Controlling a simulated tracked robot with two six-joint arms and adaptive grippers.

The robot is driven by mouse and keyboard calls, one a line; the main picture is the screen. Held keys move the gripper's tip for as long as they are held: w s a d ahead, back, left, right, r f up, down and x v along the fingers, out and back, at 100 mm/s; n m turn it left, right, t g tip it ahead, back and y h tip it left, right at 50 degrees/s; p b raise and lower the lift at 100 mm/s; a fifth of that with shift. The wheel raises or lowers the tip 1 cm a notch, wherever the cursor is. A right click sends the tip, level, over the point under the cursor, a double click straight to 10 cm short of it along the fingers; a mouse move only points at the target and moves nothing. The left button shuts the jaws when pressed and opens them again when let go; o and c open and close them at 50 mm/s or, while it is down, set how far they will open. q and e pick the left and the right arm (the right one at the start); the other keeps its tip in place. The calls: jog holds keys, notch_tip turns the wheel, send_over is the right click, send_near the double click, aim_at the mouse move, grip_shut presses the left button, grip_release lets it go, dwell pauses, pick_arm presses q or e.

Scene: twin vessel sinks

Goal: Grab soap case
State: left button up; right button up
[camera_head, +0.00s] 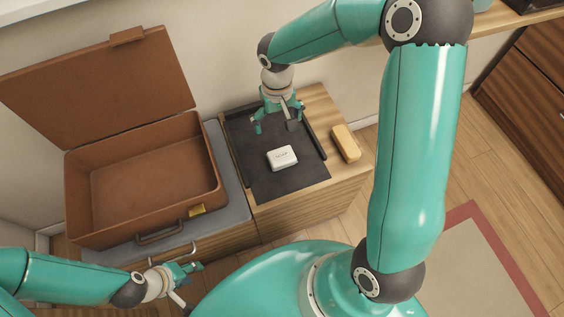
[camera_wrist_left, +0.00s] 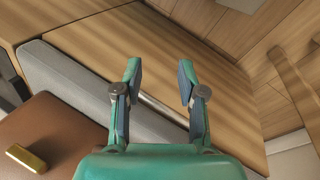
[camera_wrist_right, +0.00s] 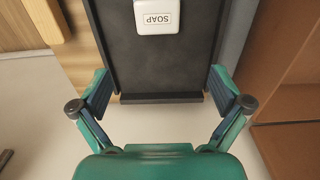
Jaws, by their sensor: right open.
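The soap case is a small white box (camera_head: 282,158) lying on a black tray (camera_head: 290,185) on the wooden cabinet. In the right wrist view the white box (camera_wrist_right: 157,16) reads "SOAP" and sits at the top of the picture, ahead of the fingers. My right gripper (camera_head: 275,124) is open and empty above the back part of the tray, behind the soap case and apart from it. My left gripper (camera_head: 190,278) is open and empty at the lower left, in front of the cabinet; its spread fingers (camera_wrist_left: 160,90) show in the left wrist view.
An open brown suitcase (camera_head: 215,190) stands on a grey pad (camera_head: 232,180) left of the tray. A yellowish block (camera_head: 345,142) lies on the wood right of the tray. The tray has raised side edges. A wall rises behind. The tray around the soap case is clear.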

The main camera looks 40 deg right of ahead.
jog(key=b, duration=0.2)
send_near(280, 153)
jog(key=f, duration=0.5)
jog(key=shift+w+f, duration=0.15)
jog(key=shift+w, duration=0.05)
jog(key=shift+s+d+f+b, duration=0.15)
jog(key=shift+f+b, duration=0.65)
jog(key=shift+f, duration=1.8)
jog(key=shift+c, duration=0.3)
jog(key=c, duration=1)
jog(key=shift+r, duration=0.1)
